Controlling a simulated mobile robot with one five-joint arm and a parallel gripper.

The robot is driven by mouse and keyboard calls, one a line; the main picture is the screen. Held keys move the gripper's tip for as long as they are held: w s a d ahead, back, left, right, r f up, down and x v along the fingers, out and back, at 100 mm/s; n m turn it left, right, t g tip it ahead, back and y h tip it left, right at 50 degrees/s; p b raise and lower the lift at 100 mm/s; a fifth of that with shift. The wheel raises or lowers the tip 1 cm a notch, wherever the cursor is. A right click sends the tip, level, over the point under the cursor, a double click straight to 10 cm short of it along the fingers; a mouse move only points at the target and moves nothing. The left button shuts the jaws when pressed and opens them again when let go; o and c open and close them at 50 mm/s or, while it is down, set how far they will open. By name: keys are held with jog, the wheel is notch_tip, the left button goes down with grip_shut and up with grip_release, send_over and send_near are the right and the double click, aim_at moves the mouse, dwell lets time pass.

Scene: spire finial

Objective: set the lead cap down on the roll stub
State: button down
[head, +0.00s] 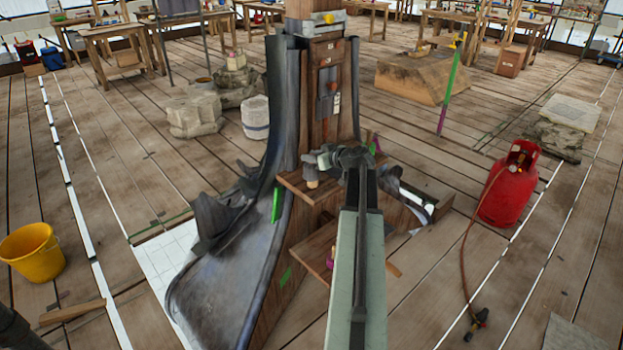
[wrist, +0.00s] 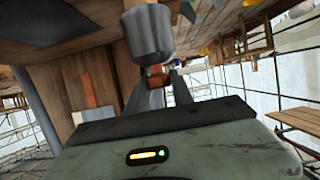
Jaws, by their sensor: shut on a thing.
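My gripper (head: 343,157) reaches to the small wooden shelf on the side of the spire. It also shows in the wrist view (wrist: 160,80), its two dark fingers shut. A smooth grey rounded cup shape, which looks like the lead cap (wrist: 149,36), shows at the far end of the fingers. A small orange-brown piece (wrist: 157,77) shows between the fingers; I cannot tell what it is. In the head view, a short pale wooden peg (head: 312,184), perhaps the roll stub, stands at the shelf just left of my gripper. Whether cap and stub touch, I cannot tell.
The lead-clad spire (head: 290,110) flares out low on the left. A lower wooden shelf (head: 318,252) juts out beneath. A red gas bottle (head: 509,185) with a hose stands right, a yellow bucket (head: 32,252) left.

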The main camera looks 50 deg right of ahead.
aim_at(313, 165)
jog(key=shift+d+f, duration=0.1)
notch_tip(313, 165, down, 4)
jog(key=b, duration=0.3)
jog(key=shift+s+b, duration=0.15)
jog(key=shift+b, duration=0.2)
jog(key=shift+r, duration=0.25)
jog(key=c, duration=1.5)
grip_release()
jog(key=shift+f, duration=0.2)
jog(key=o, duration=0.4)
jog(key=shift+r, duration=0.1)
jog(key=shift+r, duration=0.15)
jog(key=p+v, duration=0.5)
jog(key=v, duration=0.7)
